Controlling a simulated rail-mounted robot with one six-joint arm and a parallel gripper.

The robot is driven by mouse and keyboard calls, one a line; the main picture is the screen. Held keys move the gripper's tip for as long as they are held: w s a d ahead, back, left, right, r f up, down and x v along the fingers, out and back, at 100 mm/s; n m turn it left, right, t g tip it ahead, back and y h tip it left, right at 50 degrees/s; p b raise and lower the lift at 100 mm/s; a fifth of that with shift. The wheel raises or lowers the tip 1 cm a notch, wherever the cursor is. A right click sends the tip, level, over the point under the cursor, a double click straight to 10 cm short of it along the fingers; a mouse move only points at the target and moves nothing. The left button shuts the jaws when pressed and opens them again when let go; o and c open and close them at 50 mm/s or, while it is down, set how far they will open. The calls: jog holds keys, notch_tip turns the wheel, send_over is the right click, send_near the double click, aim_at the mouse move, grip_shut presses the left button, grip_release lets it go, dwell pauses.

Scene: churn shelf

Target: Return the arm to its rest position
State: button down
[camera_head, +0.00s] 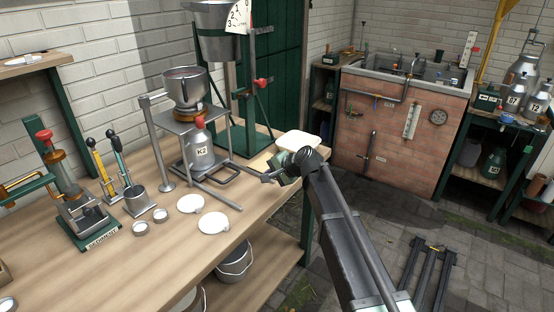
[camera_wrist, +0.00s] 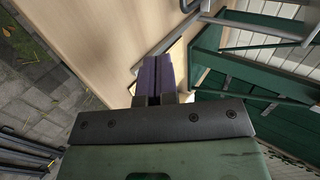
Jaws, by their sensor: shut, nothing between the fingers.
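My arm reaches in from the lower right of the head view, with my gripper (camera_head: 268,178) over the right end of the wooden workbench (camera_head: 110,262). In the wrist view my gripper (camera_wrist: 158,62) shows two purple-faced fingers pressed together with nothing between them. The bench top (camera_wrist: 95,40) lies beyond the fingers there. I cannot tell the exact height of the fingers above the bench.
A steel stand with a K2 can (camera_head: 199,152) is left of my gripper. A white dish (camera_head: 298,141) is just behind it. Two white lids (camera_head: 213,222) lie on the bench. A green post stand (camera_head: 246,90) rises behind.

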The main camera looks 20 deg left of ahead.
jog(key=s+d+n+g+h+p, duration=0.1)
jog(key=s+d+h+p, duration=0.2)
jog(key=s+d, duration=0.6)
jog(key=s+d+r+n+g+h+p, duration=0.1)
jog(key=s+d, duration=0.8)
jog(key=d, duration=0.9)
jog(key=s+d+r+n+g+h+p, duration=0.1)
jog(key=s+d+h+p, duration=0.3)
jog(key=s+d, duration=0.5)
jog(key=d+h, duration=0.2)
jog(key=d, duration=0.3)
jog(key=shift+s+d+n+p, duration=0.2)
jog(key=shift+n+p, duration=0.15)
jog(key=shift+n, duration=0.05)
